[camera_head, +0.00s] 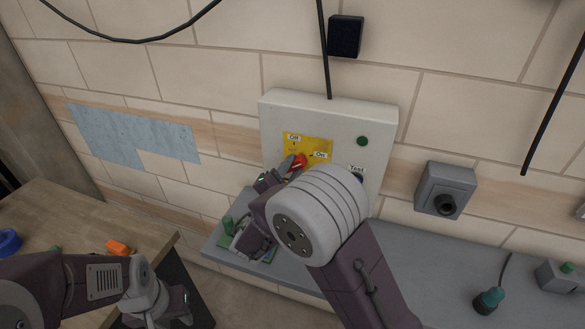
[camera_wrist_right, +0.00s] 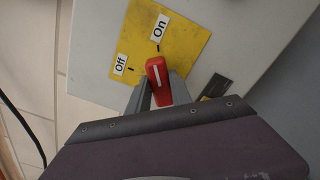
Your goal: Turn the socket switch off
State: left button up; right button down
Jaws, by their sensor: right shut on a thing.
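The socket switch has a red handle (camera_head: 299,161) on a yellow plate (camera_head: 318,145) with "Off" and "On" labels. The plate is on a pale box (camera_head: 385,115) on the wall. In the right wrist view the white line on the red handle (camera_wrist_right: 157,76) points towards the "On" mark (camera_wrist_right: 158,47); the "Off" mark (camera_wrist_right: 130,69) is to its left. My right gripper (camera_wrist_right: 161,90) has its grey fingers on both sides of the handle, shut on it. My left gripper (camera_head: 165,315) is low at the left, away from the switch; its fingertips are unclear.
A grey socket (camera_head: 445,190) with a dark round opening is on the wall at right. A grey shelf (camera_head: 430,245) runs below, with a green-topped plug (camera_head: 489,300) on it. A wooden table (camera_head: 60,215) at left holds an orange piece (camera_head: 118,247) and a blue ring (camera_head: 9,241).

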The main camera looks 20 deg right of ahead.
jog(key=n, duration=0.2)
jog(key=shift+a+r+n, duration=0.1)
jog(key=shift+r+n, duration=0.1)
jog(key=shift+n, duration=0.2)
jog(key=n+p, duration=0.1)
jog(key=n, duration=0.1)
jog(key=n+p, duration=0.1)
jog(key=n, duration=0.2)
jog(key=n+p, duration=0.1)
jog(key=n, duration=0.1)
jog(key=shift+w+a+r+p, duration=0.15)
jog(key=shift+w+a+p, duration=0.1)
jog(key=shift+a+p, duration=0.1)
jog(key=shift+n, duration=0.5)
jog(key=c, duration=1.2)
grip_release()
jog(key=shift+o, duration=0.2)
jog(key=b+v, duration=0.2)
jog(key=v, duration=0.7)
